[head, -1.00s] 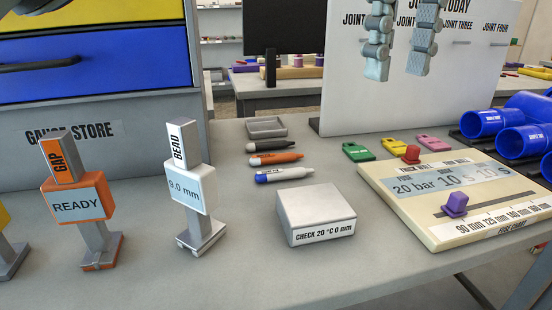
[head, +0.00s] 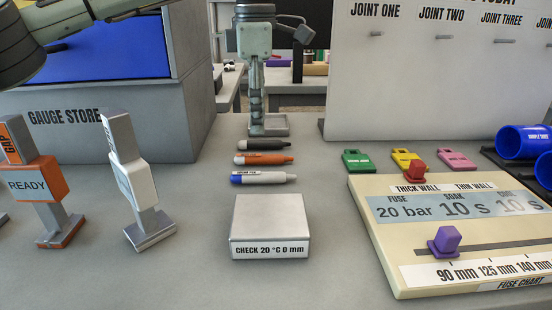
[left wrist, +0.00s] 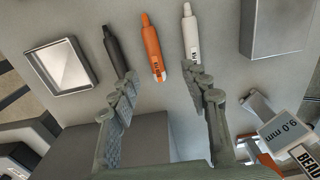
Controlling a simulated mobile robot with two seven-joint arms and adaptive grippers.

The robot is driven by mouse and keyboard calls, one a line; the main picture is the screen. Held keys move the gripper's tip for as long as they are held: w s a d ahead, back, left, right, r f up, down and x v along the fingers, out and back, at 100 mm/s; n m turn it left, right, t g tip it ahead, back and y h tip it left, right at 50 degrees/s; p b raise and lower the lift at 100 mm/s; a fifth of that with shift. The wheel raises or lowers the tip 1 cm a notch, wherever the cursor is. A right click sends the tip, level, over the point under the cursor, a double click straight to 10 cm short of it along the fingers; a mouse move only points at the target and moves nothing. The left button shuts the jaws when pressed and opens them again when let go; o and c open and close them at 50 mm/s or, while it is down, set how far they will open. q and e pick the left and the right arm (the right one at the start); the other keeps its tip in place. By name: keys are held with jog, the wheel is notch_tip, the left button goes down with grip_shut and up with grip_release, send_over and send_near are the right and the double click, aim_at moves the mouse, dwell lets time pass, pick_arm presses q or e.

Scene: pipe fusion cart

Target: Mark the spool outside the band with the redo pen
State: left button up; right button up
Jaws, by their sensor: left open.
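Three pens lie side by side on the grey table: a dark one (head: 264,145), an orange one (head: 264,159) and a white one with a blue end (head: 264,179). The wrist view shows the dark (left wrist: 113,50), orange (left wrist: 152,45) and white (left wrist: 191,38) pens. My left gripper (head: 257,112) points down behind the pens in the head view. Its fingers are apart and empty in the wrist view (left wrist: 162,80), with the orange pen between them in the picture. Blue spool-like pipes (head: 519,144) lie at the right edge; no band can be made out.
A grey check block (head: 268,220) stands in front of the pens. The fuse chart board (head: 385,240), with red and purple sliders, lies right. Orange (head: 35,183) and white (head: 132,180) gauges stand left. A small tray (left wrist: 38,62) sits beside the dark pen.

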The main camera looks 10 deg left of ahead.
aim_at(260, 155)
pick_arm(q)
jog(key=shift+a+f, duration=0.2)
jog(key=shift+f, duration=0.2)
jog(key=f, duration=0.3)
jog(key=shift+w+f, duration=0.25)
jog(key=shift+f, duration=0.1)
jog(key=f, duration=0.2)
jog(key=shift+w+f+p, duration=0.2)
jog(key=shift+f+p, duration=0.1)
jog(key=shift+d+f, duration=0.1)
jog(key=shift+f, duration=0.4)
pick_arm(e)
jog(key=shift+s+a+f, duration=0.15)
jog(key=shift+a+f, duration=0.1)
jog(key=shift+f, duration=0.2)
jog(key=shift+s+a+f, duration=0.15)
jog(key=shift+a+f, duration=0.05)
jog(key=shift+f, duration=0.25)
pick_arm(q)
jog(key=shift+c, duration=1.1)
jog(key=c, duration=0.8)
pick_arm(e)
jog(key=shift+w+d+r, duration=0.1)
jog(key=shift+d, duration=0.05)
